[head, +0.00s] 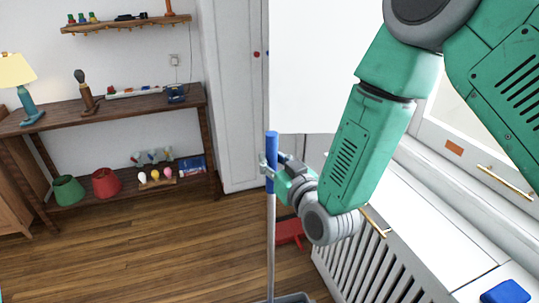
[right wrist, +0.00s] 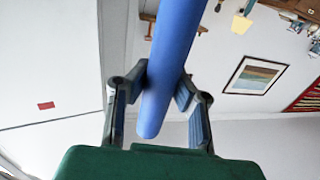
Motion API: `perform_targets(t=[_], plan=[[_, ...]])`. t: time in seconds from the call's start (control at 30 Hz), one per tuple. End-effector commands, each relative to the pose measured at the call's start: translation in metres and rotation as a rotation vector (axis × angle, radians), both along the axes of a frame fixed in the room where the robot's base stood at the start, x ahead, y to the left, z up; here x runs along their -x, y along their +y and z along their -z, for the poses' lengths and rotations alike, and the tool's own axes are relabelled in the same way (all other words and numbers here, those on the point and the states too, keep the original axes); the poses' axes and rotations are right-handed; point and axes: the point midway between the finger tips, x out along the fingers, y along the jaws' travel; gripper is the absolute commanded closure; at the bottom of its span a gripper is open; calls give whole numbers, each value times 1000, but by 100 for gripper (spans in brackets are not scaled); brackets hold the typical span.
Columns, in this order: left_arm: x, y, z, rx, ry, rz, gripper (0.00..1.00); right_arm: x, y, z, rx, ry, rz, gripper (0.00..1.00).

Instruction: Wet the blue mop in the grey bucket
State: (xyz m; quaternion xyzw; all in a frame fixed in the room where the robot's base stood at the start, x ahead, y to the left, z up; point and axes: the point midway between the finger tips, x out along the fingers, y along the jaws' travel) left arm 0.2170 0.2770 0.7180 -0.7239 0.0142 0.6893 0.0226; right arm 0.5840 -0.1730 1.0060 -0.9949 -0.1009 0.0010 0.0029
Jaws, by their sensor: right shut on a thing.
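The mop's pole (head: 271,245) stands nearly upright in the head view, with a blue grip (head: 271,145) at its top. My right gripper (head: 268,172) is shut on the mop at this blue grip. In the right wrist view the blue grip (right wrist: 172,70) passes between the two fingers of my right gripper (right wrist: 163,90). A grey rim at the bottom edge of the head view looks like the bucket (head: 296,298); most of it is cut off. The mop's head is out of view, so I cannot tell whether it is in the bucket. My left gripper is not in view.
A slatted white radiator cover (head: 372,262) stands close on the right, with a blue item (head: 505,293) on top. A red object (head: 289,233) is on the floor behind my right arm. A wooden console table (head: 140,103) stands at the left wall. The wooden floor (head: 170,250) between is clear.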

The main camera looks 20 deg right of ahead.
Motion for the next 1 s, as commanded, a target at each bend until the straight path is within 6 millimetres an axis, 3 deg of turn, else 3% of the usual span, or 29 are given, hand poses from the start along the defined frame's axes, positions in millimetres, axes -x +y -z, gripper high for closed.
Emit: perform_targets(t=[0.03,0.3,0.5,1.0], plan=[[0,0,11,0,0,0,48,0,1,11,-1,-4,-1,100],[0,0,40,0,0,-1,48,-1,2,50,0,-3,-1,100],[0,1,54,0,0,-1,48,-1,0,70,-1,-5,0,100],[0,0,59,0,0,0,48,-1,2,77,0,-4,-1,100]])
